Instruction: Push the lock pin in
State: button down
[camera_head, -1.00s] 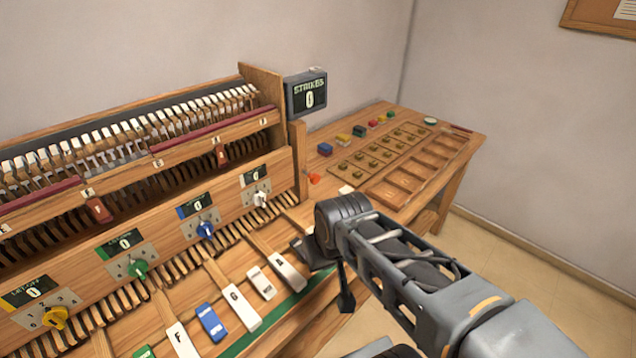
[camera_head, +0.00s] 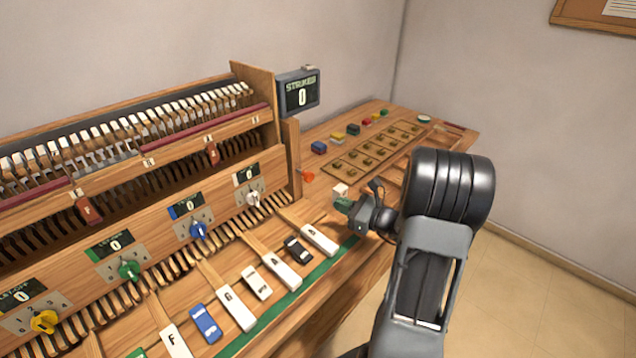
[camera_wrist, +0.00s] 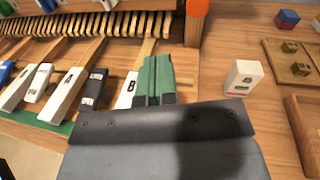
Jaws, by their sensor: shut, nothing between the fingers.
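An orange-red knob (camera_head: 308,177), which looks like the lock pin, sticks out at the foot of the wooden end post (camera_head: 292,158) at the right end of the piano action. In the wrist view the orange knob (camera_wrist: 197,8) shows at the top edge, partly cut off. My gripper (camera_head: 343,205) is shut and empty, its green fingertips (camera_wrist: 157,72) together. It is over the bench right of the last white key, in front of the knob and apart from it. How far the knob stands out is too small to tell.
A small white block (camera_head: 341,190) stands just beyond my fingertips. White, black and blue keys (camera_head: 282,272) lie to the left. Coloured blocks (camera_head: 319,147) and a tray of brass parts (camera_head: 372,150) are at the back right. Bare bench lies between fingertips and post.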

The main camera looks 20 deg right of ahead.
aim_at(311, 178)
jog(key=d+m+t+h, duration=0.1)
jog(key=d, duration=0.1)
jog(key=d+f+m+t+h, duration=0.1)
jog(key=d+m, duration=0.1)
jog(key=shift+w+d, duration=0.1)
jog(key=shift+w, duration=0.1)
jog(key=p+x, duration=0.2)
jog(key=x, duration=1.1)
jog(key=shift+w+p, duration=0.3)
jog(key=shift+w, duration=0.1)
jog(key=shift+w+a, duration=0.1)
jog(key=shift+a, duration=0.1)
